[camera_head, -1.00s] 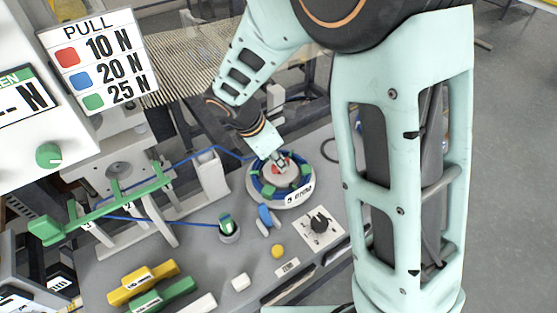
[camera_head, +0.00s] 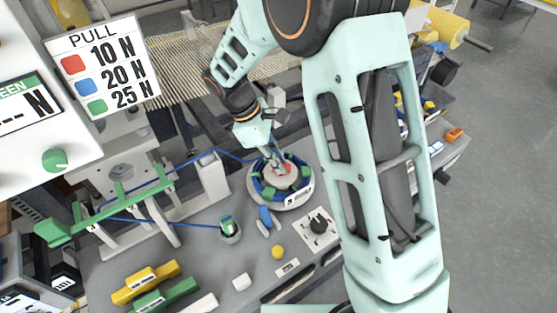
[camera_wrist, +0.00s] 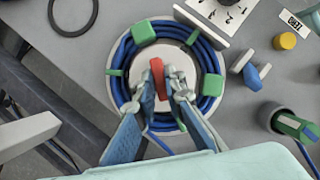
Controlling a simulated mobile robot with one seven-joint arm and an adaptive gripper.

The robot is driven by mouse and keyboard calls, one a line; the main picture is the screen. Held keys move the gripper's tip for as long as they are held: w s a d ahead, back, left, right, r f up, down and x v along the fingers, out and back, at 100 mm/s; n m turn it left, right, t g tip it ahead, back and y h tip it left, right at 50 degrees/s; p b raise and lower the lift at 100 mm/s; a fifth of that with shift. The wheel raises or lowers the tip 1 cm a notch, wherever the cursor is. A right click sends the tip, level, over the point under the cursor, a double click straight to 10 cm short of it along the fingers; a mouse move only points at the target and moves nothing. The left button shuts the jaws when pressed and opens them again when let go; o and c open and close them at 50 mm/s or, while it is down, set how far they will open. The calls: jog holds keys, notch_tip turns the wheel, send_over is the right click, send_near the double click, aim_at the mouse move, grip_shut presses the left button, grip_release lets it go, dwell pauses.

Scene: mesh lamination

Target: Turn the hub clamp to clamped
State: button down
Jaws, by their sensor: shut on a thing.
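The hub clamp is a red lever (camera_wrist: 157,72) at the centre of a round hub wound with blue cord; it also shows in the head view (camera_head: 286,168). The hub's pale disc (camera_head: 281,183) carries green blocks around its rim, one of them a green block (camera_wrist: 142,33) at the upper left in the wrist view. My gripper (camera_wrist: 164,84) comes down over the hub centre, its two fingers on either side of the red lever and shut on it. The fingers hide part of the lever, and its clamped marking cannot be read.
A dial plate (camera_head: 319,229), a yellow button (camera_head: 278,252) and a blue-and-white clip (camera_head: 265,218) lie near the hub. Blue cord runs left to a green-armed stand (camera_head: 110,203). A black ring (camera_wrist: 72,14) lies beside the hub.

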jog(key=m+g, duration=0.1)
jog(key=m, duration=0.1)
jog(key=m+g+y, duration=0.1)
jog(key=m, duration=0.2)
jog(key=shift+w+m+p, duration=0.2)
jog(key=shift+m+p, duration=0.1)
jog(key=shift+p, duration=0.1)
jog(key=shift+d+m+g+y, duration=0.1)
jog(key=shift+m+g+y, duration=0.2)
jog(key=shift+m, duration=0.8)
jog(key=shift+m+g+y, duration=0.2)
jog(key=shift+m+g, duration=0.2)
jog(key=shift+m, duration=0.7)
jog(key=c, duration=2)
grip_release()
jog(key=v, duration=1.2)
jog(key=shift+d+r, duration=0.1)
